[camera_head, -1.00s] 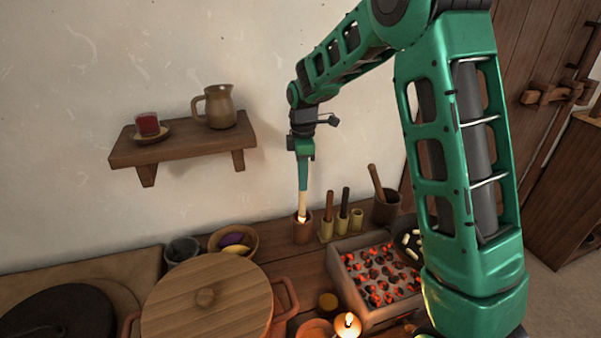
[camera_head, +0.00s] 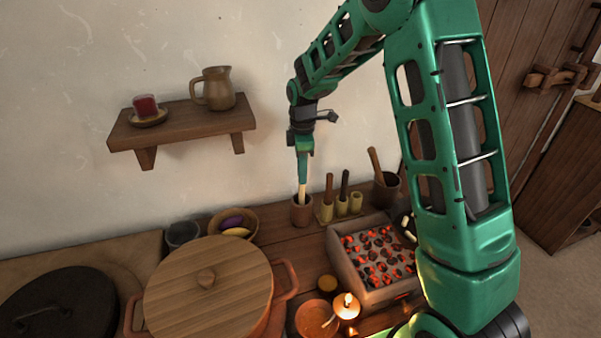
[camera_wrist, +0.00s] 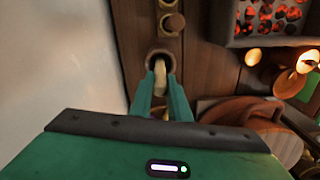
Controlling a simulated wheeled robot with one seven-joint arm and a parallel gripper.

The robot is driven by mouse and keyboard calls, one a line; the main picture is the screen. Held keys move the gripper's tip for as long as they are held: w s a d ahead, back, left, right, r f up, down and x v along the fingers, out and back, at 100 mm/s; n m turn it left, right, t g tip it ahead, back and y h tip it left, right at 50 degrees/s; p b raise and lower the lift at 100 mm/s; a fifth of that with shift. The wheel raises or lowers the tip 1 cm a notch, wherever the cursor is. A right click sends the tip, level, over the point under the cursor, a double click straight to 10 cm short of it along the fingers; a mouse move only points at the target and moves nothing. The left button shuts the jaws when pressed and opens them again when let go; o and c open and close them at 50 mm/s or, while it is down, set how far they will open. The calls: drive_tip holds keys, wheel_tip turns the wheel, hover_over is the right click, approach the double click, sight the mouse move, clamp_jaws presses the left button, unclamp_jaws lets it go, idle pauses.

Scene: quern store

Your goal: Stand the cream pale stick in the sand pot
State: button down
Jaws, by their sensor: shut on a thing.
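The cream pale stick (camera_head: 302,194) is upright, and its lower end is inside the mouth of a brown pot (camera_head: 301,216), which I take for the sand pot. My gripper (camera_head: 303,182) is above the pot, pointing down, shut on the upper part of the stick. In the wrist view, the stick (camera_wrist: 160,70) shows between my fingers (camera_wrist: 161,82), over the pot's dark rim (camera_wrist: 160,52). The stick's lower tip is hidden by the pot, so I cannot see how deep it stands or any sand.
A rack with dark-handled tools (camera_head: 342,206) and a mortar with a pestle (camera_head: 386,192) stand right of the pot. A box of glowing coals (camera_head: 340,262) and a lit candle (camera_head: 347,305) are in front. A fruit bowl (camera_head: 250,226) and lidded pot (camera_head: 205,290) are left.

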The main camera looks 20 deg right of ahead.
idle(0.3)
drive_tip(key=c, duration=1.6)
unclamp_jaws()
